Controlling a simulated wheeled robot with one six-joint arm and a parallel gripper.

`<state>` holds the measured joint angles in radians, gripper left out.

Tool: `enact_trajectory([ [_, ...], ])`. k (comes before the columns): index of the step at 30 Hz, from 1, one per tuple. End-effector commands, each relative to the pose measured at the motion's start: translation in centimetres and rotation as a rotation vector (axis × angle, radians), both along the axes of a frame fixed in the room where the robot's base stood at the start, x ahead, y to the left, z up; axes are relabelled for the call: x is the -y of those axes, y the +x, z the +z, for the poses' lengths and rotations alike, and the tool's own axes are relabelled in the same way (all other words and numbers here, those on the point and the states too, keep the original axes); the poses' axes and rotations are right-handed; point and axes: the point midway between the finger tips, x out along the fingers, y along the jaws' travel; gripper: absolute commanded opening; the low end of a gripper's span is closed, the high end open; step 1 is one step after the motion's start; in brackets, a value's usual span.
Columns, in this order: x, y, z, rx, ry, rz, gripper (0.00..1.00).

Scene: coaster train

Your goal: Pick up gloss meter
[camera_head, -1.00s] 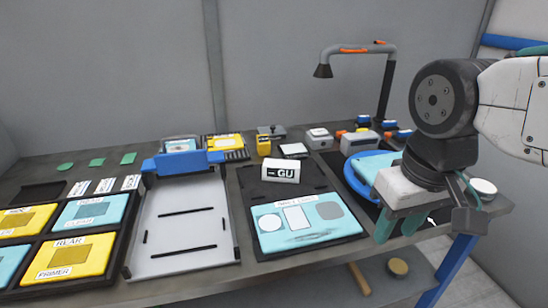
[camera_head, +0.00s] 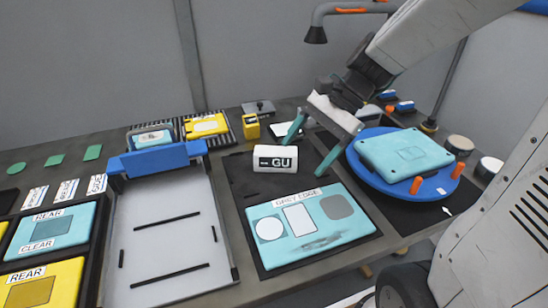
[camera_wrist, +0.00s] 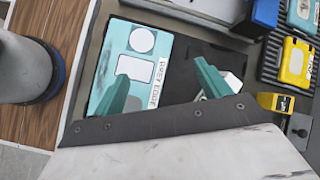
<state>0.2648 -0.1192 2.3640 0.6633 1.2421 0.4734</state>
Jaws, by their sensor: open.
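The gloss meter, a small white block with a dark "GU" display (camera_head: 275,159), sits on the dark pad (camera_head: 240,178) just behind a light-blue panel. My gripper (camera_head: 306,157) is open and empty, with its teal fingers pointing down just right of the meter and apparently above it. In the wrist view my open gripper (camera_wrist: 165,95) spreads over the pad. A small white part of the gloss meter (camera_wrist: 233,83) shows beside the right finger, which hides most of it.
The light-blue panel (camera_head: 330,232) lies in front of the meter. A white tray with a blue bar (camera_head: 160,160) stands left, a yellow device (camera_head: 251,127) behind. A blue turntable (camera_head: 376,180) with a light-blue case is at right.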

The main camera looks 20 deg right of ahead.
Motion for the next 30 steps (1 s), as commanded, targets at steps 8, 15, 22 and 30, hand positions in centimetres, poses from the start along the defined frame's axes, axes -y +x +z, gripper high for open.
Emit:
enact_trajectory([
  [8, 3.6, 9.7, -5.7, -0.341, 0.324, -0.559, 0.76],
  [15, 6.2, 13.4, -8.9, -0.489, 0.469, -0.796, 0.76],
  [22, 5.0, 14.3, -10.1, -0.511, 0.489, -0.825, 0.76],
  [30, 1.9, 15.2, -12.0, -0.51, 0.487, -0.822, 0.76],
])
